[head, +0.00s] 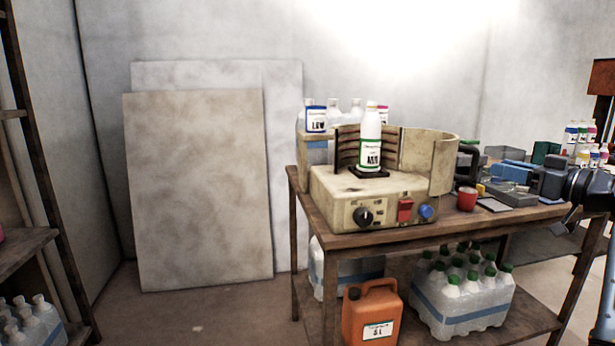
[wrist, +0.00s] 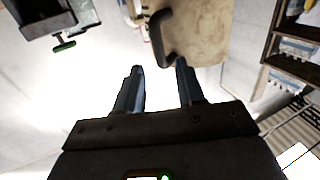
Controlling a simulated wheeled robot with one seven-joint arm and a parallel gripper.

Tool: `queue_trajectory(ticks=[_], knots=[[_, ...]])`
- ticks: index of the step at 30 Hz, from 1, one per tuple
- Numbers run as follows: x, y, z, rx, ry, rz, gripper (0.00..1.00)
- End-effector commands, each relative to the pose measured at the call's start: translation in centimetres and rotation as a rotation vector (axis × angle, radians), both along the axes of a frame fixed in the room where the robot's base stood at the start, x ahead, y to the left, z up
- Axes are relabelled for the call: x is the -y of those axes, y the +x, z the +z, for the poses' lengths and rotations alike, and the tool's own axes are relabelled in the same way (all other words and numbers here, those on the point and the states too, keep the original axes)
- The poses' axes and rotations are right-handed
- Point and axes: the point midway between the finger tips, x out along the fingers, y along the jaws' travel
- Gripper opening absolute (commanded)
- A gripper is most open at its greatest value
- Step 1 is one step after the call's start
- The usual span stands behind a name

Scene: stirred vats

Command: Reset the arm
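My gripper (head: 567,212) is at the right edge of the head view, dark and partly cut off by the frame, by the right end of the wooden table (head: 420,235). In the wrist view my gripper (wrist: 160,78) shows two blue-grey fingers standing apart. I see nothing held between them. A dark curved, handle-like shape (wrist: 160,35) shows beyond the fingertips, and I cannot tell what it belongs to.
On the table stand a beige stirring machine (head: 350,200) with a white bottle (head: 370,140), a red cup (head: 466,199) and several boxes. An orange canister (head: 373,315) and bottle packs are below. Shelves (head: 30,240) stand left. Floor (head: 200,315) before the leaning boards is clear.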

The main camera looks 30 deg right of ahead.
Motion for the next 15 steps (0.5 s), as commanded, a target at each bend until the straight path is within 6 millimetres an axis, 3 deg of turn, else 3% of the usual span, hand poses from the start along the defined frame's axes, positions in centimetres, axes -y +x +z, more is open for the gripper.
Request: queue_trajectory(ticks=[4,7,11,15], knots=[[-0.3,0.2,-0.5,-0.006,0.009,-0.003,0.39],[-1.5,1.0,-2.5,-0.026,0.043,-0.02,0.39],[-4.6,2.3,-7.4,-0.076,0.114,-0.068,0.39],[-9.3,2.9,-13.0,-0.14,0.182,-0.129,0.39]])
